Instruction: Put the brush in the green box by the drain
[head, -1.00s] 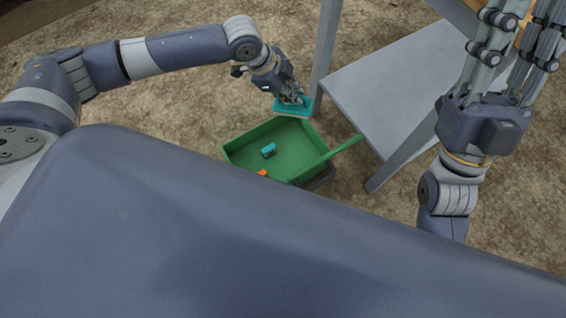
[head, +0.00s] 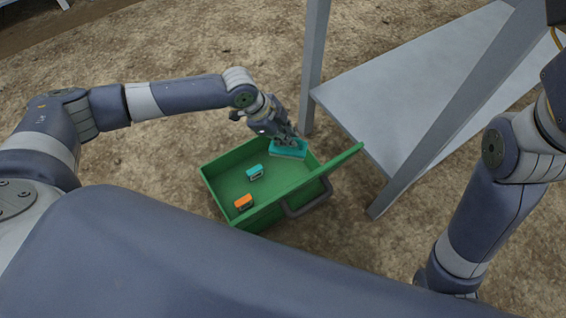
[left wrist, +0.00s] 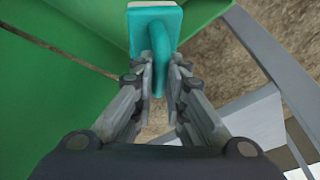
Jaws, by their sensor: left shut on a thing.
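The brush (head: 288,149) is a teal block with a rounded teal handle and a pale edge along its base. My left gripper (head: 284,138) is shut on its handle; the left wrist view shows the fingers (left wrist: 160,75) on either side of the handle, below the brush body (left wrist: 145,28). In the head view the brush appears over the far right corner of the green box (head: 219,198). I cannot tell its height above the rim. The box is open at the top, and its green wall (left wrist: 50,85) fills the left of the wrist view. My right gripper is out of view.
A small teal item (head: 255,172) and a small orange item (head: 243,201) lie in the box. The box has a dark handle (head: 307,199) on its near right side. A grey frame with a shelf (head: 400,85) stands to the right. Bare ground lies left.

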